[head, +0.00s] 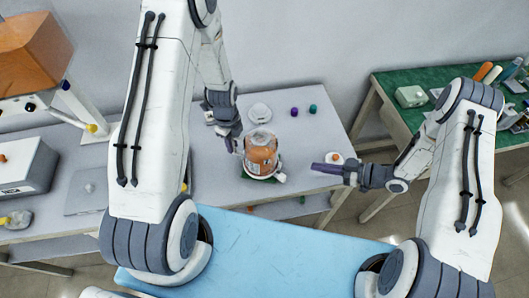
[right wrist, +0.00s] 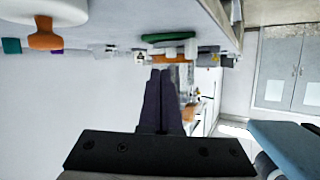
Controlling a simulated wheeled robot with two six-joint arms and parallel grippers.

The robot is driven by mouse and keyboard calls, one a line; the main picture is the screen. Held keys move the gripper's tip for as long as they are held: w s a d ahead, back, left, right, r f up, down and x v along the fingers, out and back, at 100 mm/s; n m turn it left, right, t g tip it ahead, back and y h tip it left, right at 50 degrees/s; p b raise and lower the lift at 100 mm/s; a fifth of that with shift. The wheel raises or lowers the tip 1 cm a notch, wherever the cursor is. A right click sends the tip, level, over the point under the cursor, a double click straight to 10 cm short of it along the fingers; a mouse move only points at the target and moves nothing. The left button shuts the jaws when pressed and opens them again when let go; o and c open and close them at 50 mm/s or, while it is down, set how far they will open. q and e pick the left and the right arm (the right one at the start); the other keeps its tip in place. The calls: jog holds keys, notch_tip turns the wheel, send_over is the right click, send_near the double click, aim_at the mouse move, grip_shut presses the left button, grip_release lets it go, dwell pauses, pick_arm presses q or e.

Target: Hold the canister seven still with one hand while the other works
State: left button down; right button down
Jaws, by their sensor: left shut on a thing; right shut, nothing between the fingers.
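The canister (head: 261,158), orange with a clear top and a pale label, stands upright on a white base over a dark green pad (head: 247,177). I cannot read a number on it. My left gripper (head: 238,145) is at its upper left side, shut on it; the exact contact is partly hidden. My right gripper (head: 318,167) is to the right of the canister, apart from it, its dark fingers shut and empty, pointing left. The fingers also show in the right wrist view (right wrist: 163,100), where they hide part of what lies ahead.
A white piece with an orange knob (head: 335,158) lies just beyond my right gripper. A round white lid (head: 260,112), a purple piece (head: 294,112) and a teal piece (head: 312,109) are at the back. A blue surface (head: 285,250) is in front; a green-topped table (head: 430,90) stands right.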

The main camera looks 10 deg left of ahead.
aim_at(282, 178)
jog(key=shift+a+r+g, duration=0.3)
jog(key=shift+r+g, duration=0.05)
jog(key=shift+g, duration=0.25)
jog(key=w+r+m+g+h, duration=0.1)
jog(key=w+r+g+h, duration=0.35)
jog(key=h, duration=0.25)
jog(key=x, duration=1)
jog(key=shift+w+a+r, duration=0.1)
jog(key=shift+a+r, duration=0.1)
jog(key=shift+a, duration=0.25)
jog(key=shift+s+a+r, duration=0.1)
jog(key=shift+s+a, duration=0.15)
jog(key=shift+s, duration=0.3)
jog(key=shift+s+a+r, duration=0.1)
jog(key=shift+s+a, duration=0.15)
jog(key=shift+s, duration=0.3)
jog(key=shift+s+a, duration=0.3)
jog(key=shift+s, duration=0.25)
jog(key=shift+s+t, duration=0.1)
jog(key=shift+t, duration=0.15)
jog(key=shift+s+a+m, duration=0.15)
jog(key=shift+s+m, duration=0.1)
jog(key=shift+m, duration=0.15)
